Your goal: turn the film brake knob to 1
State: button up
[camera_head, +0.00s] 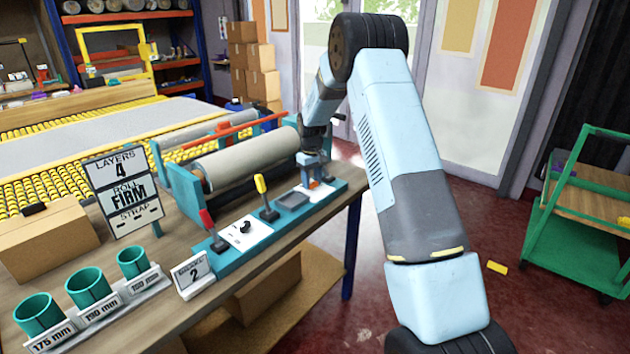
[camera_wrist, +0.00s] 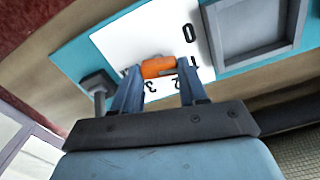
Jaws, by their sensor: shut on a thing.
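The film brake knob (camera_wrist: 158,67) is orange and sits on a white dial plate (camera_wrist: 125,42) in the wrist view. Digits 0, 2 and 3 show around it; the mark between 0 and 2 is partly covered by a finger. I cannot tell which digit the knob points to. My gripper (camera_wrist: 160,72) is shut on the knob, one blue finger on each side. In the head view my gripper (camera_head: 318,178) is at the right end of the teal control panel (camera_head: 285,222), and the knob is mostly hidden there.
A grey recessed tray (camera_wrist: 255,38) lies beside the dial. On the panel stand a yellow lever (camera_head: 262,190), a red lever (camera_head: 211,228) and a black knob (camera_head: 245,227). A card (camera_head: 192,272) reads 2. A grey roll (camera_head: 245,160) lies behind the panel.

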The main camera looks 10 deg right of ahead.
jog(key=shift+w+d+r+m, duration=0.1)
jog(key=shift+w+m, duration=0.05)
jog(key=shift+m, duration=0.6)
jog(key=shift+w+d+r+m, duration=0.1)
jog(key=shift+m, duration=0.65)
